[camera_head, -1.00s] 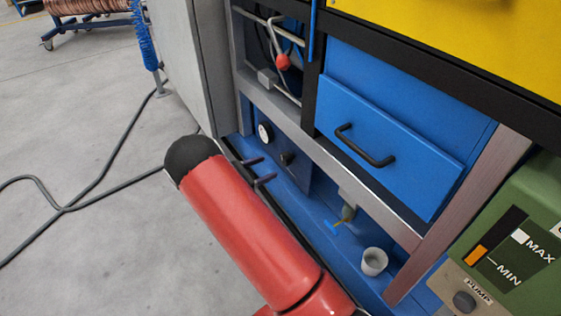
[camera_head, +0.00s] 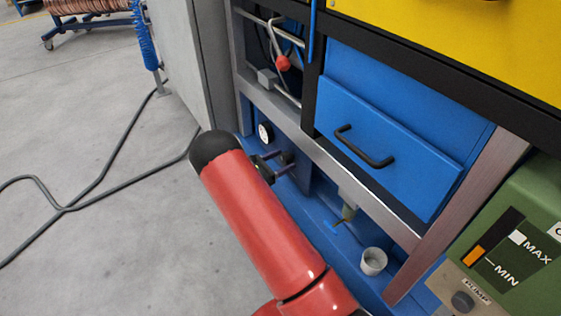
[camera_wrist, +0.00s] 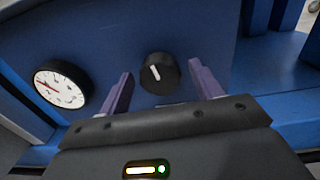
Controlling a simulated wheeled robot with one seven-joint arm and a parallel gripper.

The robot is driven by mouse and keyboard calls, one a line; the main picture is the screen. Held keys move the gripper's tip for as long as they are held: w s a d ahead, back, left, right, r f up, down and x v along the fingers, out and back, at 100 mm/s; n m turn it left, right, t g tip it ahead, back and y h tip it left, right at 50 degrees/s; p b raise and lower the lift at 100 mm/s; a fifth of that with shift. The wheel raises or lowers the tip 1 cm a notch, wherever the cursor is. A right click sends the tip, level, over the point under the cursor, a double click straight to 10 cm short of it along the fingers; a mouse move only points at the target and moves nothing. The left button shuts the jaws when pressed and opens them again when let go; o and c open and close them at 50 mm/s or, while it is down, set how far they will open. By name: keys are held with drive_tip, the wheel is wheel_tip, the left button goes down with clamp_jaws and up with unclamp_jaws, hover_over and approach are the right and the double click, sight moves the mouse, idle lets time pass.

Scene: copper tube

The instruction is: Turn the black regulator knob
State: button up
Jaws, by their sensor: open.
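The black regulator knob (camera_wrist: 159,73) with a white pointer line is on a dark blue panel, in the upper middle of the wrist view. My gripper (camera_wrist: 158,82) is open, with one purple-grey finger to each side of the knob and visible gaps between. I cannot tell whether the fingertips reach the knob's depth. In the head view the knob (camera_head: 287,157) shows small, right beside my gripper (camera_head: 274,163), partly behind my red arm. The knob's white line points up and slightly left in the wrist view.
A round white pressure gauge (camera_wrist: 62,85) sits left of the knob on the same panel. A metal frame beam (camera_head: 330,165) and a blue drawer with a black handle (camera_head: 364,147) are above. A small white cup (camera_head: 373,261) stands on the blue ledge at right.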

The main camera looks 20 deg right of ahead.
drive_tip(key=c, duration=1)
drive_tip(key=shift+b, duration=0.3)
drive_tip(key=m+b, duration=0.3)
drive_tip(key=shift+f+m+b, duration=0.25)
drive_tip(key=shift+m+b, duration=0.05)
drive_tip(key=shift+m, duration=0.1)
drive_tip(key=m+b, duration=0.4)
drive_tip(key=shift+m, duration=0.3)
drive_tip(key=m+b, duration=0.3)
drive_tip(key=shift+m, duration=0.3)
drive_tip(key=shift+r+m+b, duration=0.1)
drive_tip(key=shift+m+b, duration=1.2)
drive_tip(key=shift+m, duration=0.4)
